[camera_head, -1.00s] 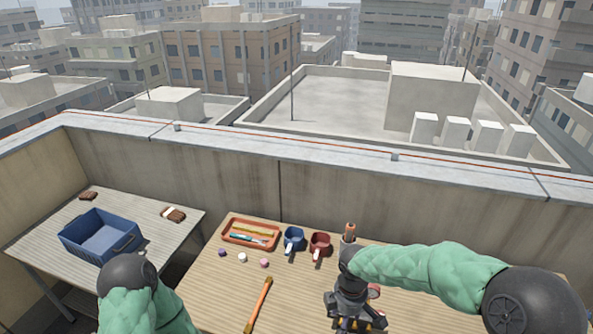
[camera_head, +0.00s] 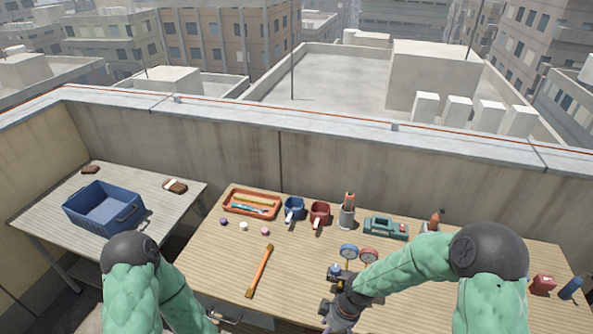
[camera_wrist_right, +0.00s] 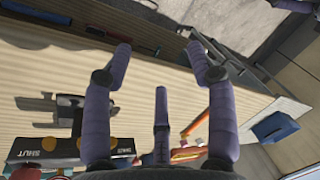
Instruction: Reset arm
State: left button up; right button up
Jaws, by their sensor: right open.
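My right gripper (camera_head: 340,316) hangs low at the front of the wooden table (camera_head: 215,270) in the head view. In the right wrist view its purple fingers (camera_wrist_right: 160,60) are spread, with nothing between them. My left arm (camera_head: 135,270) comes in at the lower left; its gripper is out of the frame.
A blue bin (camera_head: 88,215) sits on the left table. A parapet (camera_head: 230,160) runs behind.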

jog(key=s+f+m+t+y+b, duration=0.1)
jog(key=s+f+m+b, duration=0.2)
jog(key=s+f+m, duration=0.8)
notch_tip(320, 180, down, 4)
jog(key=shift+s+d+f, duration=0.1)
jog(key=shift+s+d, duration=0.05)
jog(key=shift+s, duration=0.05)
dwell(1.2)
